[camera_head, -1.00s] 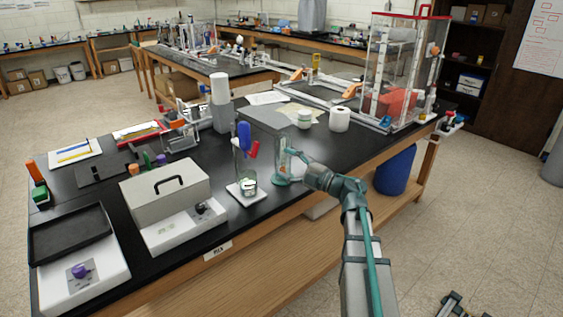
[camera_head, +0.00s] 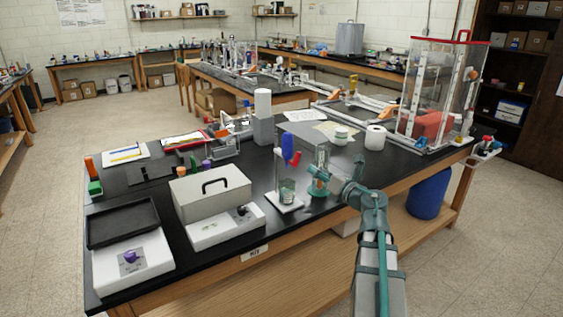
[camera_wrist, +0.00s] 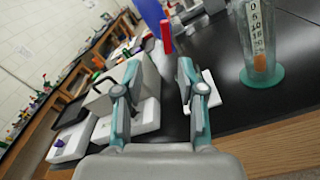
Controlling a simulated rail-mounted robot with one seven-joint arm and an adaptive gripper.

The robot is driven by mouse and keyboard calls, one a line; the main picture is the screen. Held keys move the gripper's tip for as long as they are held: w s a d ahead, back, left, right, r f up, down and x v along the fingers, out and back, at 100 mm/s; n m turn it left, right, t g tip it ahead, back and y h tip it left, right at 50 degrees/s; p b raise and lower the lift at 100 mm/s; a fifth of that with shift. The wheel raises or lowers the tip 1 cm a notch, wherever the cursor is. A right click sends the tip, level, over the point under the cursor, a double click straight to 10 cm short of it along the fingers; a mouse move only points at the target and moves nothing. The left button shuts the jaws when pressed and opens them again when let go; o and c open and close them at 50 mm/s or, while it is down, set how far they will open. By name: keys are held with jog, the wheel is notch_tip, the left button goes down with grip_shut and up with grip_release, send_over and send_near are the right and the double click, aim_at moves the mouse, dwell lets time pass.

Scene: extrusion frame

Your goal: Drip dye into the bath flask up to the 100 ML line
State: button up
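A clear glass vessel with a graduated scale and a teal base (camera_wrist: 263,72) stands on the black bench at the right in the wrist view. Something orange shows low in it. It also appears beside my gripper in the head view (camera_head: 322,155). Left of it, a small clear beaker (camera_head: 286,190) stands on a white plate, with a blue and a red piece (camera_head: 288,148) upright above it. I cannot tell which vessel is the bath flask, nor read a 100 ML line. My gripper (camera_wrist: 158,72) is open and empty, its fingers pointing over the bench.
A grey-white box (camera_head: 210,190) with a black handle and a white device with a black tray (camera_head: 122,220) stand to the left. A grey block with a white cylinder (camera_head: 263,125) stands behind. A clear, red-topped case (camera_head: 437,90) stands at the back right.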

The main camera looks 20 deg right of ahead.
aim_at(299, 157)
jog(key=shift+n, duration=0.7)
jog(key=x, duration=0.3)
jog(key=p+x, duration=0.1)
jog(key=x, duration=0.3)
jog(key=d+p+x, duration=0.1)
jog(key=x, duration=0.2)
jog(key=shift+w, duration=0.45)
grip_shut()
